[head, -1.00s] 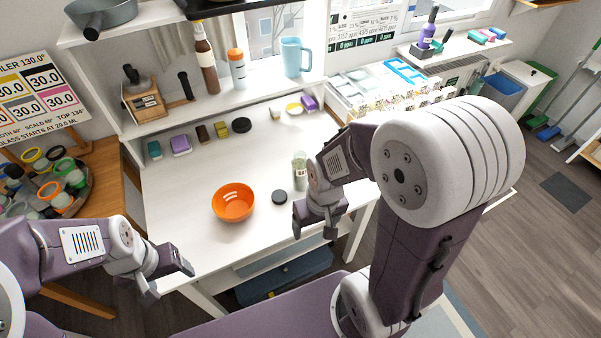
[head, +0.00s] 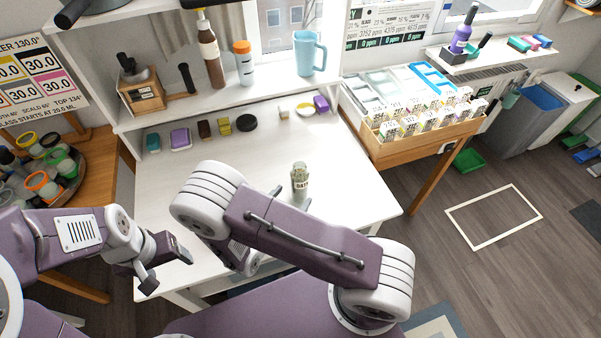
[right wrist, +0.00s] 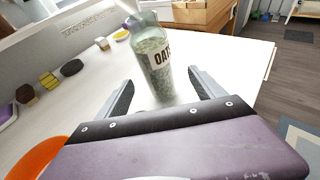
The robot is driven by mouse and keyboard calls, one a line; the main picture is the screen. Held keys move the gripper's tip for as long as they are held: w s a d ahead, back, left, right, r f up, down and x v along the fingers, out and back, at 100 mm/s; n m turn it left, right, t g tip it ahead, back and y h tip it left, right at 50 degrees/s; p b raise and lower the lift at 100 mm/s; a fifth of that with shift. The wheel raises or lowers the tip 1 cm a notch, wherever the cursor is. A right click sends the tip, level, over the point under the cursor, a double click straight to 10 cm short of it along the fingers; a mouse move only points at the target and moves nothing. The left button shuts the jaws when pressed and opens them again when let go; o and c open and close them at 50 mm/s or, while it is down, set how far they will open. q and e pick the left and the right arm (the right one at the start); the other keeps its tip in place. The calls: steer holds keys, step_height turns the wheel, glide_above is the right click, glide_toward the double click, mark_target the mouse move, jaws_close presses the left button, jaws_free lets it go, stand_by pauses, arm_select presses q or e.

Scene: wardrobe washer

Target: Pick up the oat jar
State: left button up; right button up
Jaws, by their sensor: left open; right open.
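The oat jar (head: 300,180) is a clear glass jar with a label, standing upright on the white table. In the right wrist view the jar (right wrist: 155,62) shows large with part of its "OATS" label, just ahead of and partly between the finger tips. My right gripper (right wrist: 161,76) is open and empty, with a finger to each side of the jar's line. In the head view only its finger tips (head: 291,197) show past my right arm, close in front of the jar. My left gripper (head: 168,272) is open and empty at the table's front left.
An orange bowl (right wrist: 38,158) is close on the left in the right wrist view; my right arm hides it in the head view. Small coloured blocks and a black lid (head: 246,122) line the table's back. A wooden card tray (head: 420,145) stands to the right.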

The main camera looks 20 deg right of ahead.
mark_target(296, 191)
steer(key=x, duration=0.3)
steer(key=shift+w+f, duration=0.15)
steer(key=shift+f, duration=0.05)
steer(key=shift+w+d+f, duration=0.1)
steer(key=shift+w+d, duration=0.25)
steer(key=shift+w, duration=0.05)
steer(key=shift+w+d+f, duration=0.15)
steer(key=shift+w+d, duration=0.05)
steer(key=shift+d, duration=0.05)
arm_select(q)
steer(key=shift+w+d+r, duration=0.1)
steer(key=shift+w+d, duration=0.35)
arm_select(e)
steer(key=x, duration=0.5)
steer(key=shift+w+f, duration=0.15)
steer(key=shift+f, duration=0.05)
steer(key=c, duration=1.7)
